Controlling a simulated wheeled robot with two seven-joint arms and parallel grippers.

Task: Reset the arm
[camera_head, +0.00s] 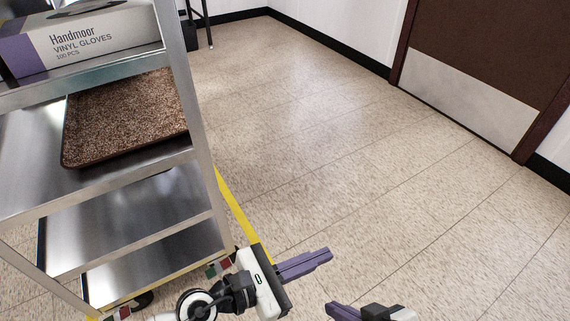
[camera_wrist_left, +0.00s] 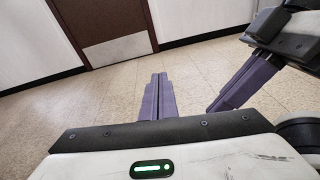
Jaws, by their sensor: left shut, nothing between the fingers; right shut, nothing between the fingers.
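My left gripper (camera_head: 318,257) has purple fingers pressed together and points right, at the bottom middle of the head view, just right of the metal shelf rack. It also shows at the centre of the left wrist view (camera_wrist_left: 159,88), shut and empty. My right gripper (camera_head: 334,308) is lower, at the bottom edge of the head view, with its purple fingers shut and pointing left. In the left wrist view the right gripper (camera_wrist_left: 222,105) is to the right. The two grippers are apart, both over open floor.
A metal shelf rack (camera_head: 203,130) stands at the left, holding a vinyl glove box (camera_head: 95,38) above a brown speckled tray (camera_head: 125,115). Yellow tape (camera_head: 238,213) runs along the floor beside it. A brown door (camera_head: 495,45) is at the upper right. The middle floor is clear.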

